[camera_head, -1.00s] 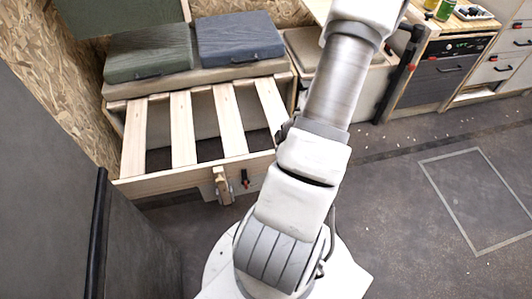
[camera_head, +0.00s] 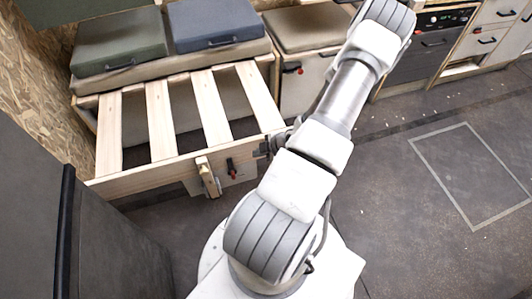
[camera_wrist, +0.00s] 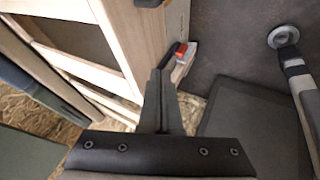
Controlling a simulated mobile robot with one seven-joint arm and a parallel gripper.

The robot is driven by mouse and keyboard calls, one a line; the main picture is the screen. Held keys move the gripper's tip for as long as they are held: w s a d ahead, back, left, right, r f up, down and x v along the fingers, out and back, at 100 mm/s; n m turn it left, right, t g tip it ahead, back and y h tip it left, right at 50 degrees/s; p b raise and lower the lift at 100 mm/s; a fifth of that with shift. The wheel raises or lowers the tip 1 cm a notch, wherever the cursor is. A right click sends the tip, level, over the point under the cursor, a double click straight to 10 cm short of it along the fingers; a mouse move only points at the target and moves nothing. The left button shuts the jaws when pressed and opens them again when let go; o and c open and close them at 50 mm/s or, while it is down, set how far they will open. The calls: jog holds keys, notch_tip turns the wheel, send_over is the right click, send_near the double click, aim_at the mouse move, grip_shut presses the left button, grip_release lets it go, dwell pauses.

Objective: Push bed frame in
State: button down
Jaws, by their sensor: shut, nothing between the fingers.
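The bed frame (camera_head: 135,180) is a pale wooden slatted frame, pulled out from under the bench at the left of the head view. Its front board carries a wooden leg or block (camera_head: 207,176) and a red-and-black latch (camera_head: 231,168). My gripper (camera_head: 266,146) is at the right end of the front board, partly hidden by my arm. In the wrist view my gripper (camera_wrist: 164,78) is shut and empty, its tips close to the wooden frame (camera_wrist: 143,35) and a red-and-black latch (camera_wrist: 183,52). I cannot tell whether they touch.
A green cushion (camera_head: 118,42) and a blue cushion (camera_head: 213,24) lie on the bench behind the slats. A tan-topped box (camera_head: 308,30) stands to the right. A dark cabinet (camera_head: 115,240) is close at the left. The floor at right is clear.

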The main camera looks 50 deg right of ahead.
aim_at(247, 147)
jog(key=shift+w+d+f+b, duration=0.1)
jog(key=shift+w+d, duration=0.25)
jog(key=shift+w, duration=0.3)
jog(key=shift+w+d+f+b, duration=0.15)
jog(key=shift+w+d, duration=0.25)
jog(key=shift+w, duration=0.25)
jog(key=shift+w+d+f+b, duration=0.1)
jog(key=shift+w+d, duration=0.25)
jog(key=shift+w, duration=0.3)
